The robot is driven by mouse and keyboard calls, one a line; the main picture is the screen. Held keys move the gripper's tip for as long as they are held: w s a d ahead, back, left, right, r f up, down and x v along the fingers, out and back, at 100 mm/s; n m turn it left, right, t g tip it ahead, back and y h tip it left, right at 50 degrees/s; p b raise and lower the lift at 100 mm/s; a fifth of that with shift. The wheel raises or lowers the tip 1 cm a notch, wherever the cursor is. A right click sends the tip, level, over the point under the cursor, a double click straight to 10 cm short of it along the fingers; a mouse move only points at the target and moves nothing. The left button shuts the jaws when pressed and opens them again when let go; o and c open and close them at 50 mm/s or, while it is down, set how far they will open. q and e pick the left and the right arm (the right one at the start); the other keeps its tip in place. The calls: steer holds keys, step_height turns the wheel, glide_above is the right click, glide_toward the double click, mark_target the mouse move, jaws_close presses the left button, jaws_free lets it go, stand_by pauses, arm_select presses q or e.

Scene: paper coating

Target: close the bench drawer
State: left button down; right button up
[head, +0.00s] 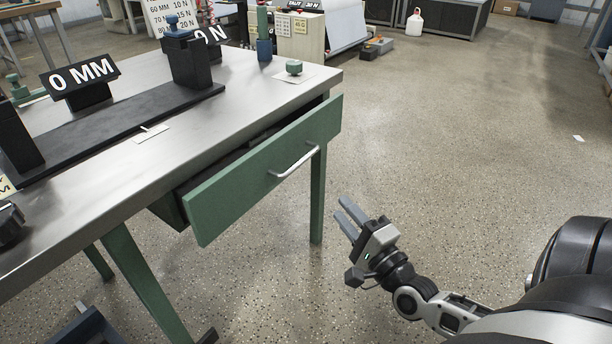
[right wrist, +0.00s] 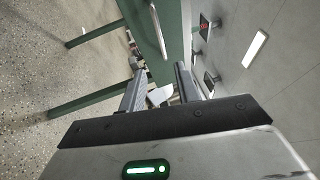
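The bench drawer (head: 236,190) has a green front and a silver bar handle (head: 295,161). It is pulled partly out from under the steel-topped bench (head: 150,165), with a dark gap behind its front. My right gripper (head: 347,217) is to the right of the drawer front and lower in the picture, apart from it. Its two grey fingers are spread with nothing between them. In the right wrist view, the fingers (right wrist: 165,92) point toward the green drawer front (right wrist: 150,48), and its handle (right wrist: 158,30) shows above them. My left gripper is not in view.
A black fixture with a "0 MM" sign (head: 80,78) stands on the bench top. A green-knobbed piece (head: 294,68) sits near the bench corner. A green bench leg (head: 318,195) stands below the drawer's right end.

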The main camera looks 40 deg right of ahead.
steer(key=w+d+r+b, duration=0.1)
steer(key=w+r+b, duration=0.1)
steer(key=w, duration=1.3)
steer(key=shift+r, duration=0.35)
steer(key=shift+d, duration=0.1)
jaws_close()
